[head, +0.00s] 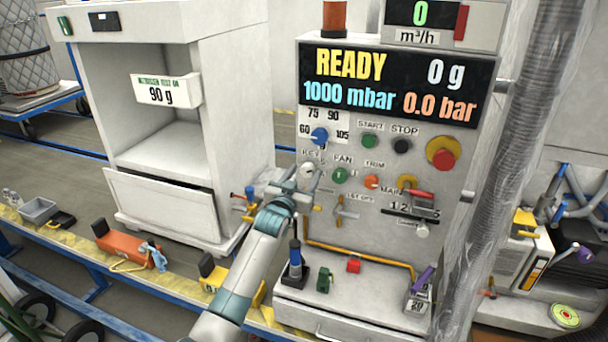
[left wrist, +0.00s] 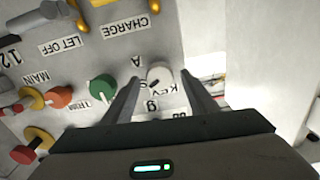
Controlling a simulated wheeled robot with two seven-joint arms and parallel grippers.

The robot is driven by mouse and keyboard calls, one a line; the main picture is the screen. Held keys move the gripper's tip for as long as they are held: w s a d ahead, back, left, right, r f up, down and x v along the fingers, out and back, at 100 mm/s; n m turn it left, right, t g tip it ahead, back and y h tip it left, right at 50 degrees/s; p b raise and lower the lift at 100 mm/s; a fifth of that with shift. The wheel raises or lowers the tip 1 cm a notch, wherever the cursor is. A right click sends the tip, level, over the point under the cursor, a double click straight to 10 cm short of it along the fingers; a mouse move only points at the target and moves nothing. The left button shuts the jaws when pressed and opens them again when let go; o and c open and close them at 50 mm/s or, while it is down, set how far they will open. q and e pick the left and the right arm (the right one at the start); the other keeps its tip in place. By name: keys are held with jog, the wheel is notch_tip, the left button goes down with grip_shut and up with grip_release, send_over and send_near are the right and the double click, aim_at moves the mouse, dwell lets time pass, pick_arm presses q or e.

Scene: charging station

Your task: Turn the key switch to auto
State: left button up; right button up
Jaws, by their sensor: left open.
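The key switch is a round white knob with a dark mark on its face, on the grey control panel (head: 455,160). In the head view the key switch (head: 308,169) sits under the KEY label at the panel's left edge, partly covered by my left gripper (head: 296,187). I cannot tell whether the fingers touch the knob. My right gripper is not in view.
A blue selector knob (head: 319,135) sits just above the key switch, and a green FAN knob (head: 340,175) close to its right. A yellow pipe (head: 360,252) runs low on the panel. A white cabinet (head: 170,130) stands to the left.

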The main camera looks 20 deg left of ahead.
pick_arm(q)
jog(key=c, duration=1)
jog(key=shift+c, duration=0.2)
jog(key=shift+m, duration=0.4)
jog(key=m, duration=0.5)
jog(key=shift+d+m, duration=0.1)
jog(key=shift+m, duration=0.2)
jog(key=m, duration=0.5)
jog(key=shift+f+m, duration=0.15)
jog(key=shift+m, duration=0.15)
jog(key=o, duration=1)
